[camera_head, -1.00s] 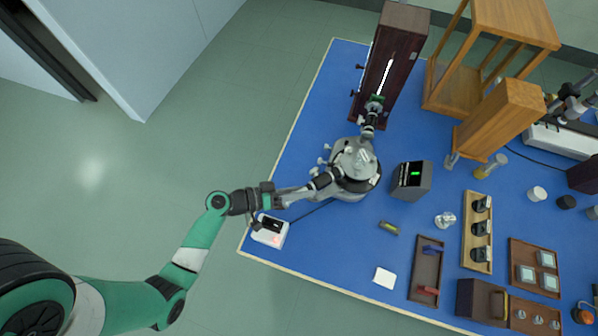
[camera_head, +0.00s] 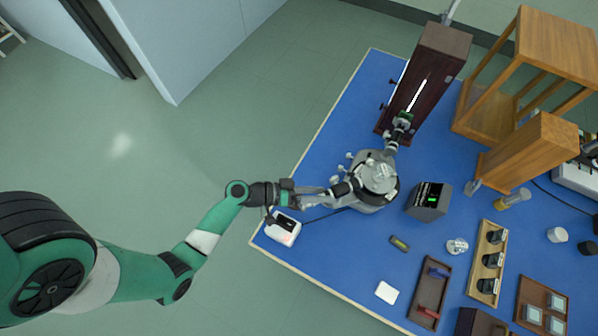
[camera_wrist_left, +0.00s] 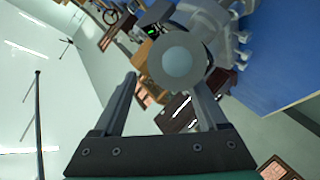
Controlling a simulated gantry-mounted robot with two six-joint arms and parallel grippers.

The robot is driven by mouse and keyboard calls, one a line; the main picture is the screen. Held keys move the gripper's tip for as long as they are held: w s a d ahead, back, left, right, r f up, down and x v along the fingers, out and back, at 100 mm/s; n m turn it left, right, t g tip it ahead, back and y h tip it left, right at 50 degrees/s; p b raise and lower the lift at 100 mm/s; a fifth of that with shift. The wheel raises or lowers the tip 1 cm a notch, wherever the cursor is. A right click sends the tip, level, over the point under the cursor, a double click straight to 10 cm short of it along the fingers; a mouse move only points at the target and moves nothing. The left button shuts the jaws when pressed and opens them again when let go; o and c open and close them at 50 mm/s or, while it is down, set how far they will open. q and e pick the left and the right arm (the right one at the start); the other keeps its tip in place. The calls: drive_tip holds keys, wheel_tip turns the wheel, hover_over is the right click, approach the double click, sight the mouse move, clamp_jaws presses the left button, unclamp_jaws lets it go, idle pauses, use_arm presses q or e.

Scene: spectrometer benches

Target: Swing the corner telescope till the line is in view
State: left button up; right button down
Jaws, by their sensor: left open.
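The spectrometer (camera_head: 377,181) stands on the blue bench, a grey round body. Its telescope (camera_head: 343,189) points left from the body. My left gripper (camera_head: 316,197) is at the telescope's outer end, jaws open. In the left wrist view, the round grey eyepiece end of the telescope (camera_wrist_left: 184,62) faces me near the tips of my left gripper (camera_wrist_left: 166,80), closer to the right-hand finger. I cannot tell whether a finger touches it. The collimator (camera_head: 397,132) points up and right at a dark wooden box (camera_head: 438,58) with a bright white line on it.
A small white device (camera_head: 284,229) sits under my left arm near the bench's left corner. A dark box with a green display (camera_head: 429,200) stands right of the spectrometer. Wooden stands (camera_head: 528,150) and trays (camera_head: 489,262) fill the right.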

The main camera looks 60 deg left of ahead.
use_arm(q)
drive_tip(key=s+d+r+p, duration=0.6)
drive_tip(key=s+r, duration=0.4)
drive_tip(key=s, duration=0.2)
drive_tip(key=shift+d+r, duration=0.35)
drive_tip(key=shift+d, duration=0.25)
use_arm(e)
wheel_tip(320, 180, up, 8)
